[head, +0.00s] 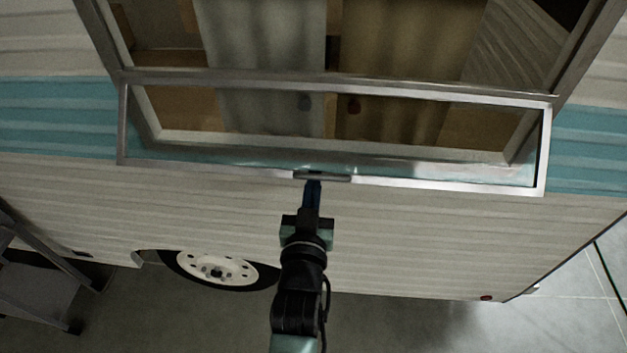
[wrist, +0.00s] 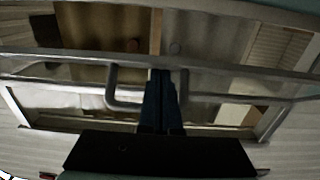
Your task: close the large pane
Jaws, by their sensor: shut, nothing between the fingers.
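The large pane (head: 230,170) is a wide, silver-framed window pane. It stands swung out from the camper's side, in front of the lower part of the window opening, which shows bare above it. A metal bar handle (head: 335,178) sits at the middle of its lower rail. My gripper (head: 313,185) is shut and empty, pointing up at this handle from below. In the wrist view, the dark fingers (wrist: 161,78) overlap the middle of the U-shaped handle (wrist: 112,88), between its two legs. I cannot tell whether they touch it.
The camper wall (head: 430,235) is cream with a teal band. Below are a wheel (head: 217,270) and grey floor (head: 400,330). Dark metal steps (head: 40,285) stand at lower left. Wooden cabinets (head: 405,50) show inside through the opening. Floor at lower right is clear.

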